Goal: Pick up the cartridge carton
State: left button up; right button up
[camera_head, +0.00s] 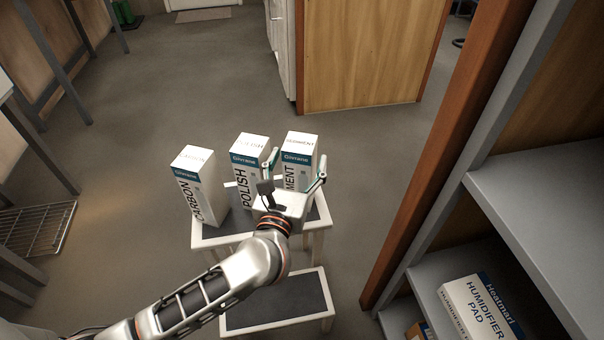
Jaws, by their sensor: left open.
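Three tall white cartons with teal bands stand upright on a small step stool (225,235). The left carton reads CARBON (196,185), the middle one POLISH (248,165). My right gripper is not in view.
A lower step (275,302) of the stool is bare. A shelf unit (535,205) with a brown post stands at the right, holding a HUMIDIFIER PAD box (482,308). A wooden cabinet (370,55) stands behind. A wire rack (35,230) is at left. Floor between is clear.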

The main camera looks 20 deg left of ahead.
pick_arm(q)
jog(key=w, duration=0.2)
jog(key=w+a, duration=0.1)
jog(key=shift+w+f+b, duration=0.15)
jog(key=shift+f+b, duration=0.1)
jog(key=shift+b, duration=0.05)
jog(key=shift+w+r, duration=0.1)
jog(key=shift+w, duration=0.15)
jog(key=shift+r, duration=0.1)
jog(key=c, duration=1.9)
